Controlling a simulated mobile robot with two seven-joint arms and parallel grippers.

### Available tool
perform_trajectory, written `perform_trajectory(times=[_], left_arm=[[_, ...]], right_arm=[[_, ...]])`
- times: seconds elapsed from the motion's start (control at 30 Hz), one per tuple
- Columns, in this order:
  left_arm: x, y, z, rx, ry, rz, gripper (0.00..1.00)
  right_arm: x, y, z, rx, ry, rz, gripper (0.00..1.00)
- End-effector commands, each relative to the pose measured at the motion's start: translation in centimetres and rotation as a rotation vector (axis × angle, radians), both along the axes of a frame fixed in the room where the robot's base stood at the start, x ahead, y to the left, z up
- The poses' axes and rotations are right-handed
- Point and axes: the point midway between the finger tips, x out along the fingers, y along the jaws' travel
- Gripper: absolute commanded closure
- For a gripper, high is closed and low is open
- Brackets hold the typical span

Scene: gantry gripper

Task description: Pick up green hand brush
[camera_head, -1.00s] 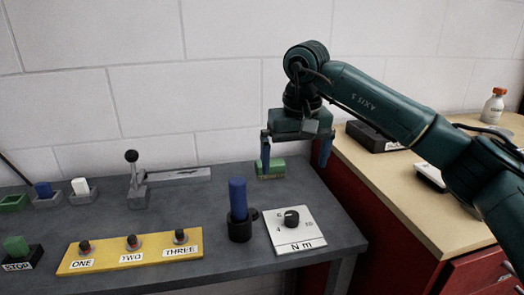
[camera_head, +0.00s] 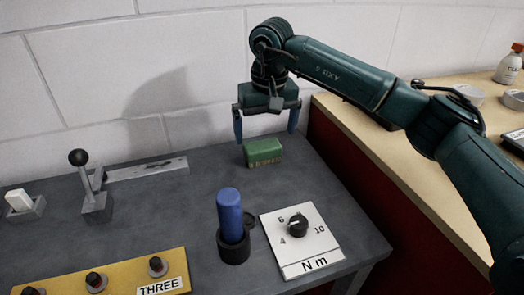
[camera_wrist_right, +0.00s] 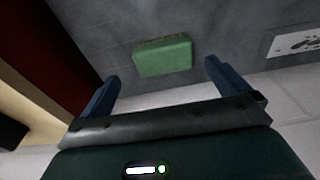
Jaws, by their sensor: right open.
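The green hand brush (camera_head: 263,151) is a small green block with a pale lower edge, lying on the grey table near its back right corner. My right gripper (camera_head: 266,130) is open, with its blue fingers spread just above and behind the brush in the head view. In the right wrist view the brush (camera_wrist_right: 163,57) lies beyond the fingertips, between their lines, and the open gripper (camera_wrist_right: 161,74) holds nothing. A gap shows between fingers and brush. My left gripper is not in view.
A blue-handled tool stands in a black holder (camera_head: 234,247) in front of the brush. A white dial plate (camera_head: 315,254) lies right of it. A lever (camera_head: 95,195) and metal rail (camera_head: 148,172) are left. The wall is close behind.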

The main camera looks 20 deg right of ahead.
Motion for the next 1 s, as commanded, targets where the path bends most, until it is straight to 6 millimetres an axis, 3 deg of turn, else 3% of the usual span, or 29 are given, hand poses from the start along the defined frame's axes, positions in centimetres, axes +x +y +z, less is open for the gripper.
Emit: perform_trajectory(times=[0.23,0.53,0.83,1.0], left_arm=[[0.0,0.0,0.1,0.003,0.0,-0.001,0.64],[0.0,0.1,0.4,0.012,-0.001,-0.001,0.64],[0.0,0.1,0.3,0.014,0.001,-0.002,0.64],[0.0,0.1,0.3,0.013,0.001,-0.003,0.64]], right_arm=[[0.2,0.2,-1.9,0.0,0.002,0.001,0.0],[0.6,0.6,-5.9,0.001,0.001,0.0,0.0],[0.6,0.6,-6.3,0.0,-0.002,0.0,0.01],[0.6,0.6,-6.3,0.0,-0.002,0.0,0.15]])
